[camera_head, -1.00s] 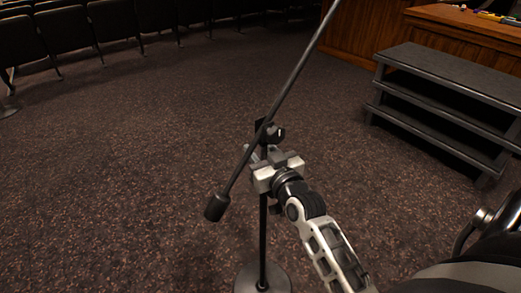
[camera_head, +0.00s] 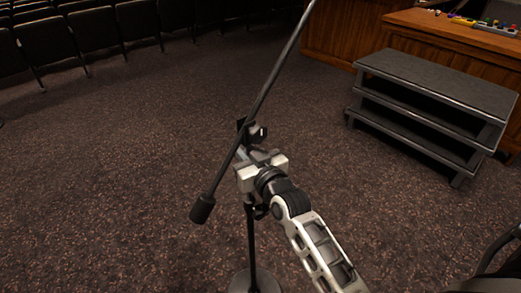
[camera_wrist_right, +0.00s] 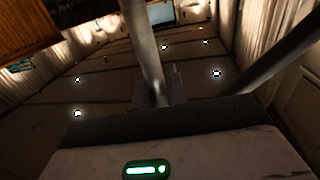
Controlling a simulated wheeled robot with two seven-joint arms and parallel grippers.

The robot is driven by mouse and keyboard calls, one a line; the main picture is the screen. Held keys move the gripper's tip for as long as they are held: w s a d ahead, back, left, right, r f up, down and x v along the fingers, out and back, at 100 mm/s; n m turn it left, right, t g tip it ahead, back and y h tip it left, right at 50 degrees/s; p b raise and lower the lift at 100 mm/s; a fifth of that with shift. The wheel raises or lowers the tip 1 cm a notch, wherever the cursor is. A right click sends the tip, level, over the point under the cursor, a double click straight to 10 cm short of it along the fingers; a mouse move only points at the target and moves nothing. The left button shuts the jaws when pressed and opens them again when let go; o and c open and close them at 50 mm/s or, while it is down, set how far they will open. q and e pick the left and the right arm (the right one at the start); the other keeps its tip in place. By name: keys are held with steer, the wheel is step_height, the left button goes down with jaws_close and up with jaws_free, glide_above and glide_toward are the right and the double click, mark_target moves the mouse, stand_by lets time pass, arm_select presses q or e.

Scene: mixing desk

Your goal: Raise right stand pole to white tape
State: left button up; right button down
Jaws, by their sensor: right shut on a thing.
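The black microphone stand's round base (camera_head: 240,284) rests on the carpet at the bottom of the head view. Its upright pole (camera_head: 251,240) rises to a clamp with a dark knob (camera_head: 259,133). A long boom (camera_head: 275,78) tilts up to the right, with a black counterweight (camera_head: 203,209) at its lower end. My right gripper (camera_head: 260,168) is shut on the pole just below the clamp and covers part of it. The right wrist view looks upward and shows a pole section (camera_wrist_right: 147,45) and another slanted bar (camera_wrist_right: 275,65). I cannot make out white tape. My left gripper is out of view.
Black steps (camera_head: 430,105) stand at the right, before a wooden desk (camera_head: 465,42) with small coloured items on top. Rows of dark seats (camera_head: 95,32) line the back left. The carpet around the stand is clear.

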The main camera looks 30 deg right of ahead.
mark_target(249, 146)
step_height(249, 146, up, 3)
steer(key=shift+w+p, duration=0.1)
steer(key=shift+p, duration=0.25)
steer(key=c, duration=1.4)
jaws_free()
steer(key=shift+f, duration=0.25)
steer(key=shift+s+f, duration=0.1)
steer(key=shift+s, duration=0.1)
steer(key=s+b, duration=0.1)
steer(key=s, duration=1.4)
steer(key=shift+s+d, duration=0.35)
